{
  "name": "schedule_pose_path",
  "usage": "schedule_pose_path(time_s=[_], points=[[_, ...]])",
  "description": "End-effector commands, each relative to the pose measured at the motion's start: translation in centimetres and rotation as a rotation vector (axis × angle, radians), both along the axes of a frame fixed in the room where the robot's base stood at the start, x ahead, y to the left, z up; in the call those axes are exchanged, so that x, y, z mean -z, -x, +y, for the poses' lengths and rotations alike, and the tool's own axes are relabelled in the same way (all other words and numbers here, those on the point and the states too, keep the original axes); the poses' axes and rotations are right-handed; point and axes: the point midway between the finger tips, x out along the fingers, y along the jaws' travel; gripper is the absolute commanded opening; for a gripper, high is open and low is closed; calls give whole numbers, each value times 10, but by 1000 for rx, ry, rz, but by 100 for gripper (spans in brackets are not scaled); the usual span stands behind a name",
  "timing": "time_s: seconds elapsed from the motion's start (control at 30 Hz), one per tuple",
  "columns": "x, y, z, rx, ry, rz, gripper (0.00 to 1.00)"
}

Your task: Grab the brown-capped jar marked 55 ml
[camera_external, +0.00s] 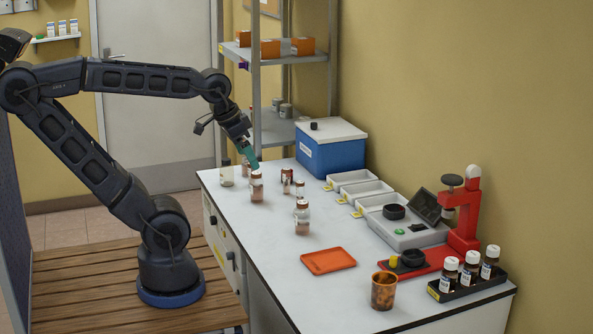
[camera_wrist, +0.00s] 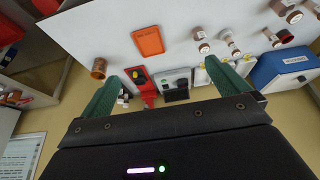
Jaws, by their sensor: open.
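Two other vials, left (camera_external: 227,176) and right (camera_external: 245,168), stand at the table's far left. A blue box (camera_external: 335,155) is at the back. An orange tray (camera_external: 328,261), brown cup (camera_external: 384,291), red device (camera_external: 466,215) and bottle rack (camera_external: 468,287) occupy the right. The table's near left is clear.

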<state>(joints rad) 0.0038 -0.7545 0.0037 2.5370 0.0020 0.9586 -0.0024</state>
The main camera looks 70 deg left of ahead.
Motion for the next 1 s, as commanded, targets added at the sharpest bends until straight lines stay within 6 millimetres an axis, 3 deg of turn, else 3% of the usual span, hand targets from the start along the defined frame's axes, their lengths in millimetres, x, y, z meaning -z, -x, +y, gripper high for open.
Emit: schedule_pose_path(time_s=[0.43, 0.6, 1.0], points=[[0, 0, 0, 0, 0, 0, 100], [0, 0, 0, 0, 0, 0, 70], [1, -8, 3, 39, -22, 14, 70]])
